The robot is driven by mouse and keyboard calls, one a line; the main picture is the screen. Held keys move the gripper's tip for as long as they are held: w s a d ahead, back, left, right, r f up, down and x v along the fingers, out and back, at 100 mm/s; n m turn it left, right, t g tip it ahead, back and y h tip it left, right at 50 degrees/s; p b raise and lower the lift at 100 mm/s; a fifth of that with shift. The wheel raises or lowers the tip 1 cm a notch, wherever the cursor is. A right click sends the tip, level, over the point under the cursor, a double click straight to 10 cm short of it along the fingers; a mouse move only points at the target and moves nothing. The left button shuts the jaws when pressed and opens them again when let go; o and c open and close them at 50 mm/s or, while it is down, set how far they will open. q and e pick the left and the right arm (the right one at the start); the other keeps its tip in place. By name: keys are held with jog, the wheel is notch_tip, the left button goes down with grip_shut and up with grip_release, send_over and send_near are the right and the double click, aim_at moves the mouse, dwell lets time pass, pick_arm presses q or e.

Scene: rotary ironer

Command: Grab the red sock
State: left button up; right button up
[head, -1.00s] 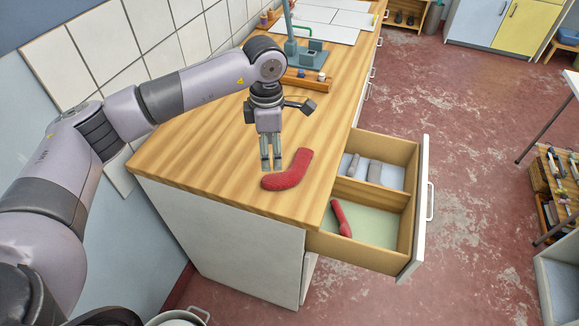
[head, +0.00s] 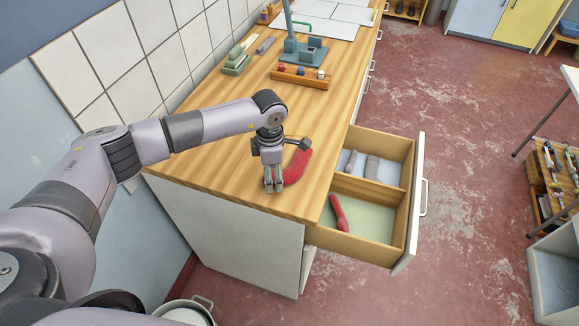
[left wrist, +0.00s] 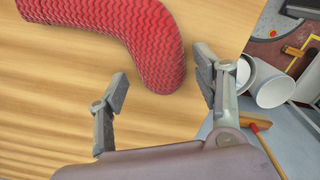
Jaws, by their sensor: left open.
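A bent red sock (head: 297,166) lies on the wooden counter (head: 225,165) near its front end, partly hidden by my left gripper in the head view. My left gripper (head: 274,188) is open and low over the counter at the sock's near end. In the left wrist view the rounded end of the red sock (left wrist: 163,65) lies between the two spread fingers (left wrist: 162,82), which are not closed on it. Another red item (head: 341,216), like a sock, lies in the front compartment of the open drawer (head: 405,225). My right gripper is not in view.
The drawer juts out right of the counter; its back compartment holds grey rolled items (head: 371,167). A wooden rack (head: 300,77) and a blue-grey stand (head: 303,48) are farther back. A green-and-white block stack (head: 236,62) stands by the tiled wall. The counter left of the sock is clear.

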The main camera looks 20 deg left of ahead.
pick_arm(q)
jog(key=shift+c, duration=0.2)
jog(key=c, duration=0.9)
jog(key=shift+o, duration=0.2)
jog(key=shift+r, duration=0.15)
